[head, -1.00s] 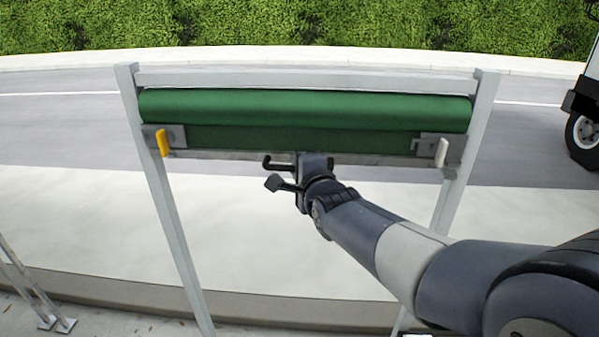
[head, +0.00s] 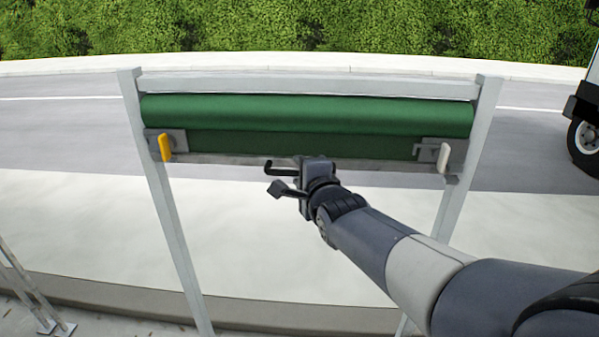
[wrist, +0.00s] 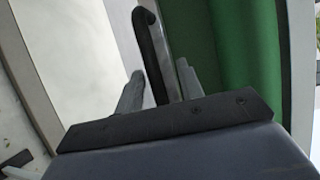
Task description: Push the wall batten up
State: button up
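The wall batten (head: 240,161) is a thin grey bar along the lower edge of a green cloth (head: 300,143), under a green roll (head: 300,113). It hangs level between two grey posts. A yellow handle (head: 165,147) is at its left end and a white one (head: 443,157) at its right.
The left post (head: 167,205) and right post (head: 468,130) bound the frame, with a top rail (head: 300,85). Behind are pavement, road and a hedge. A truck wheel (head: 586,142) is at the right edge. The space below the batten is clear apart from my arm.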

jog(key=v, duration=0.9)
jog(key=shift+s, duration=0.25)
jog(key=shift+d+r, duration=0.1)
jog(key=shift+r, duration=0.05)
jog(key=shift+f+x, duration=0.15)
jog(key=shift+x, duration=2.6)
jog(key=shift+f+x, duration=0.15)
jog(key=shift+x, duration=2.6)
